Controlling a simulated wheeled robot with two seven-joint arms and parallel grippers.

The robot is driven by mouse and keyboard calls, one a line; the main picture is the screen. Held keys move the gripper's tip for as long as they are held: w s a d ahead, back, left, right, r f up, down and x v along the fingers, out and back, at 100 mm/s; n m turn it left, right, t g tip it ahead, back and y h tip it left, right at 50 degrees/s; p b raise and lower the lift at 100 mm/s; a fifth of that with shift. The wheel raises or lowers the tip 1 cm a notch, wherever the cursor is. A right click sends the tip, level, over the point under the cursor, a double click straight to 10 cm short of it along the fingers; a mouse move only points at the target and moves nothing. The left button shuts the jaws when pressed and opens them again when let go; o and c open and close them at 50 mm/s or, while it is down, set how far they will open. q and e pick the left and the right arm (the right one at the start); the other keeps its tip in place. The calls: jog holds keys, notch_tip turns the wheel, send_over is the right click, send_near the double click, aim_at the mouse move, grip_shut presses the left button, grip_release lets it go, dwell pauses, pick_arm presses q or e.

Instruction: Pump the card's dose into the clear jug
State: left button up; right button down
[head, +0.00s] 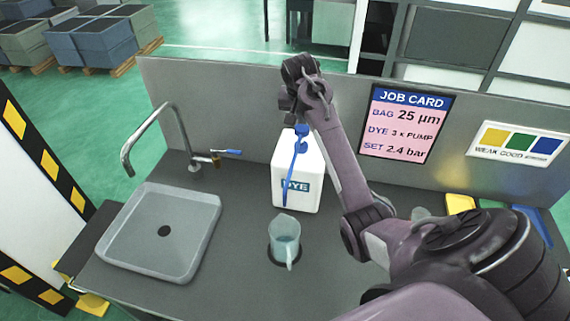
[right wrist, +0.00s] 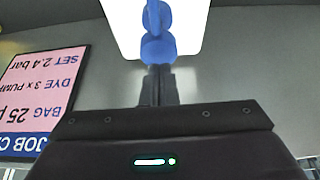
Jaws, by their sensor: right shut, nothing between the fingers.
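The white dye bottle (head: 311,181) stands on the counter, with a blue pump head (head: 302,131) and a long blue spout slanting down its front. The clear jug (head: 285,232) stands upright on a dark round spot in front of it, with a bluish tint inside. The job card (head: 408,122) reads "DYE 3 x PUMP". My right gripper (head: 290,113) is shut and empty, pointing down just above the pump head. In the right wrist view its closed fingers (right wrist: 158,82) line up with the blue pump top (right wrist: 157,48); I cannot tell whether they touch. My left gripper is out of view.
A grey sink (head: 160,232) with a curved tap (head: 165,120) is at the left. A back panel (head: 230,100) runs behind the bottle and carries the card and a "WEAK GOOD" colour chart (head: 516,143). Coloured items (head: 460,203) lie at the right, partly behind my arm.

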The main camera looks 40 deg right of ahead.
jog(key=shift+r, duration=0.15)
dwell(0.4)
jog(key=shift+r, duration=2.95)
jog(key=shift+f, duration=0.1)
